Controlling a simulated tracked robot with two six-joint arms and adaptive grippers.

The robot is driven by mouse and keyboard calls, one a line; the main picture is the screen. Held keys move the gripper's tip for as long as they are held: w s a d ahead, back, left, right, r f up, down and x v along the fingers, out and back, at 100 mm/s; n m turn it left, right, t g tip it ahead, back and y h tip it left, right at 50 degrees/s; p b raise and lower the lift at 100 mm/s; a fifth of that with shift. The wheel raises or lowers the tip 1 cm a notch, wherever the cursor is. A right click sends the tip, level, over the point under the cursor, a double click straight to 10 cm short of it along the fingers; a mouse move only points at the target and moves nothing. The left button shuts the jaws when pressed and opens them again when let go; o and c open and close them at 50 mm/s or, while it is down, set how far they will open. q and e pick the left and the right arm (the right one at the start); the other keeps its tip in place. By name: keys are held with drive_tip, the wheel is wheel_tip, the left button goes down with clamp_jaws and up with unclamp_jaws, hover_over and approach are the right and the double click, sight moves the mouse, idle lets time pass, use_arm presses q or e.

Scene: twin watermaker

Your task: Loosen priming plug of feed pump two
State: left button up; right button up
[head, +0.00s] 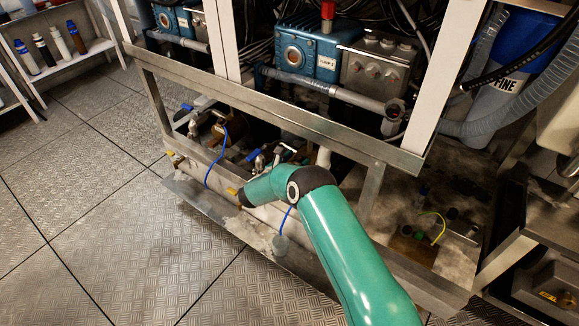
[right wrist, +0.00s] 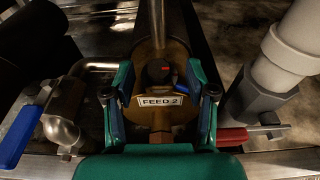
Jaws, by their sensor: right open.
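The feed pump two body (right wrist: 180,108) is brass, with a white "FEED 2" label (right wrist: 160,100) facing me in the right wrist view. A dark round fitting (right wrist: 158,74) with a small red mark sits on it just above the label; it looks like the priming plug. My right gripper (right wrist: 160,108) is open, one green finger on each side of the labelled brass part. I cannot tell whether the fingers touch it. In the head view my green right arm reaches to the low front rail and hides most of this pump. My left gripper is in neither view.
A blue-handled valve (right wrist: 62,115) stands left of the gripper and a red lever (right wrist: 225,137) close to its right. A thick grey pipe (right wrist: 285,55) rises at the right. A steel frame rail (head: 290,125) crosses above the pumps. The floor (head: 80,240) at left is clear.

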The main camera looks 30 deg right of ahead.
drive_tip(key=c, duration=1)
clamp_jaws()
drive_tip(key=shift+o, duration=0.8)
unclamp_jaws()
clamp_jaws()
drive_tip(key=shift+s+d, duration=0.1)
